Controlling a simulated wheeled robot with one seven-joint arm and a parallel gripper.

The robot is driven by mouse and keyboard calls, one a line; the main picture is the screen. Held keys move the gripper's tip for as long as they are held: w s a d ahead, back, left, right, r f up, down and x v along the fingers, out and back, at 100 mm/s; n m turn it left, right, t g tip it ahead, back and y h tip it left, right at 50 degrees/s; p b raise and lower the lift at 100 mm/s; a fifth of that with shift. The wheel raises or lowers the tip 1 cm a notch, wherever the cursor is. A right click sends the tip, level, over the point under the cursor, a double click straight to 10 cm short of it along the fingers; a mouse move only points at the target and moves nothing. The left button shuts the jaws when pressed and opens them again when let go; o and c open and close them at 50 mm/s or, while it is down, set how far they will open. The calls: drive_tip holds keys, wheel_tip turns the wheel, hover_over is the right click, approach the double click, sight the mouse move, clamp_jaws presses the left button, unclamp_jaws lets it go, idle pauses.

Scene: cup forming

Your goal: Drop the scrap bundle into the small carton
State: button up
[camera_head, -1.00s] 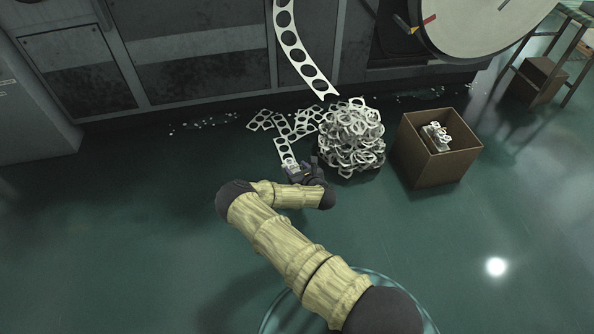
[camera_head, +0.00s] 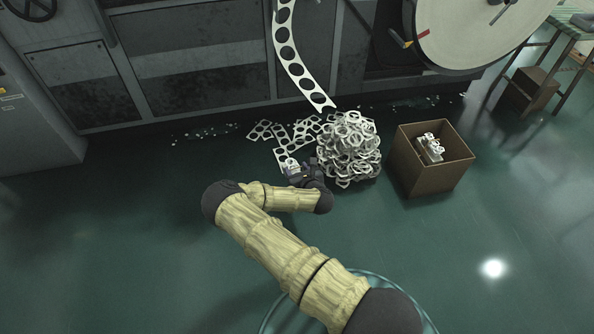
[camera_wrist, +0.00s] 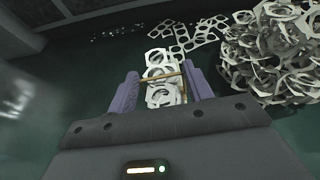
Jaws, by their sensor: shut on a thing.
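My gripper (camera_head: 291,165) is low over the floor, just left of the scrap heap. In the wrist view, my gripper (camera_wrist: 160,85) has its purple fingers on either side of a scrap bundle (camera_wrist: 160,73), a stack of pale ringed pieces with a tan band across it, and is shut on it. In the head view only a small pale part of the bundle (camera_head: 287,160) shows. The small carton (camera_head: 418,181) is an open brown box on the floor, right of the heap. A pale scrap bundle (camera_head: 431,147) lies inside it.
A tall heap of scrap rings (camera_head: 349,148) stands between my gripper and the carton. Loose flat scrap (camera_head: 297,132) lies behind my gripper. A punched strip (camera_head: 290,50) hangs from above. Another brown box (camera_head: 530,90) sits under a table at the far right. The front floor is clear.

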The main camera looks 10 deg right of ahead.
drive_tip(key=s+r+m+h+p, duration=0.1)
drive_tip(key=s+r+p, duration=0.1)
drive_tip(key=r+p, duration=0.3)
drive_tip(key=s+r+h+p, duration=0.1)
drive_tip(key=s+r+p, duration=0.2)
drive_tip(key=r, duration=0.9)
drive_tip(key=shift+s+m+p, duration=0.15)
drive_tip(key=shift+m+p, duration=0.25)
drive_tip(key=shift+p, duration=0.55)
drive_tip(key=shift+d, duration=0.1)
